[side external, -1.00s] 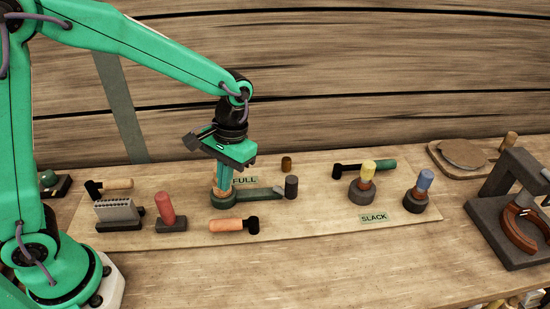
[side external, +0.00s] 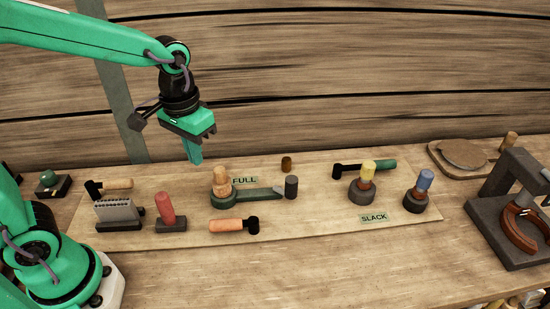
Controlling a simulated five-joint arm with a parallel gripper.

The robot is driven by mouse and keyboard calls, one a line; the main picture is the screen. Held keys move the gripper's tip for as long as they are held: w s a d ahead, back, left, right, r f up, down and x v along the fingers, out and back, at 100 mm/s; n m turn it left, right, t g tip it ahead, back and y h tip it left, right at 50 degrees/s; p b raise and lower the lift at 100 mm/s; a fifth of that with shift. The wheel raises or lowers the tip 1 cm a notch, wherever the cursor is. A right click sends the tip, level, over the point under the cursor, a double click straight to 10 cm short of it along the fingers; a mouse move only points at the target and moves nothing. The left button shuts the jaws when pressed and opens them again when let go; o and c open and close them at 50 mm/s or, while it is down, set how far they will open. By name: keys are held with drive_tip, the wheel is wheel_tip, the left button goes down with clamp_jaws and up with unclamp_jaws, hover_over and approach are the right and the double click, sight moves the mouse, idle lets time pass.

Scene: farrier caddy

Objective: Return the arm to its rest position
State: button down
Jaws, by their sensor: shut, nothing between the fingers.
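My gripper (side external: 195,160) is shut and empty. It hangs fingers down in the air above the wooden board, up and to the left of a tan wooden handle (side external: 220,178). My gripper is apart from everything on the board. My green arm reaches in from the upper left.
The board (side external: 320,226) holds a red-handled piece (side external: 166,208), a grey toothed block (side external: 117,213), several hammers, a yellow-topped piece (side external: 367,170) and a blue-topped piece (side external: 424,181). A SLACK label (side external: 374,218) lies right. A dark frame (side external: 500,195) stands far right. Wooden wall planks (side external: 380,60) are behind.

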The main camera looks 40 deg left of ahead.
drive_tip(key=s+a+r+t, duration=0.5)
drive_tip(key=s, duration=0.3)
drive_tip(key=shift+s+a+r+m, duration=0.2)
drive_tip(key=shift+s+r+m, duration=0.1)
drive_tip(key=shift+r, duration=0.1)
idle(0.9)
